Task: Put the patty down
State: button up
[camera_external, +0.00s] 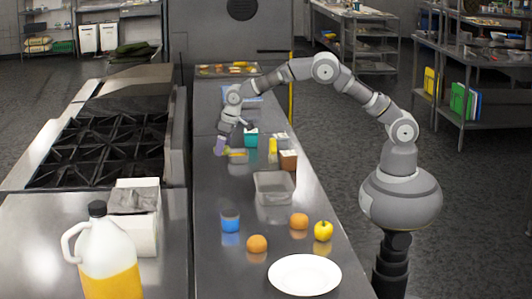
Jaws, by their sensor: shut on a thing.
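My gripper (222,141) is at the far part of the long steel counter (216,204), near its left edge and low over the top. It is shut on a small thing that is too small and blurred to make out. I cannot pick out the patty clearly. A pale purple thing (219,147) shows right at the gripper's end; I cannot tell whether it is held or stands behind. A small yellow thing (238,155) lies just right of the gripper.
Right of the gripper stand a teal box (251,139), a yellow bottle (273,146) and a brown box (288,160). Nearer are a clear container (274,198), blue jar (230,220), oranges (257,243), yellow fruit (323,231) and white plate (304,275). A stove (100,148) is left.

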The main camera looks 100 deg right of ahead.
aim_at(222, 175)
jog(key=d, duration=0.1)
jog(key=d+f, duration=0.1)
jog(key=shift+s+d, duration=0.2)
jog(key=shift+d, duration=0.1)
notch_tip(222, 175, down, 9)
jog(key=b, duration=0.3)
jog(key=shift+f, duration=0.15)
jog(key=o, duration=1.1)
